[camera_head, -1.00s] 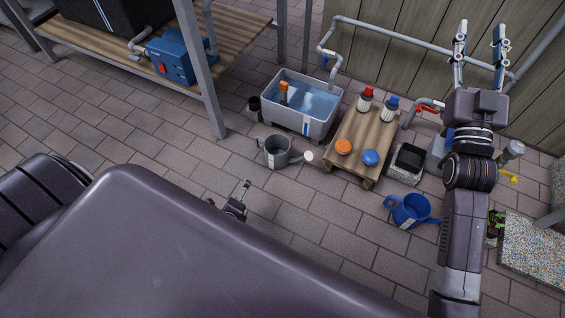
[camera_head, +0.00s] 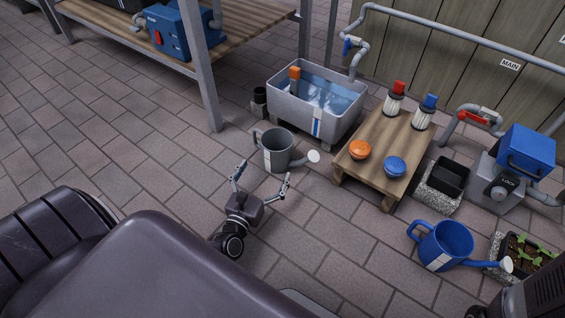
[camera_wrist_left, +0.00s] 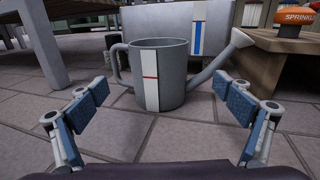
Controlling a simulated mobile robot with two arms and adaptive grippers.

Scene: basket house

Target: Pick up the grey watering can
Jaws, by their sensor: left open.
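The grey watering can (camera_head: 278,151) stands upright on the paving in front of the water tub, its handle to the left and its spout to the right. In the left wrist view the can (camera_wrist_left: 172,75) is straight ahead, with a white label and red line on its side. My left gripper (camera_head: 262,178) is open and empty, just short of the can. Its two fingers (camera_wrist_left: 160,112) stand apart on either side of the picture, and the can is beyond them, untouched. My right gripper is not seen; only a dark part of my body shows at the lower right edge.
A grey tub of water (camera_head: 347,124) stands behind the can. A low wooden table (camera_head: 375,148) with orange and blue round tops and two bottles is to its right. A blue watering can (camera_head: 446,243) stands further right. Open paving lies left of the can.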

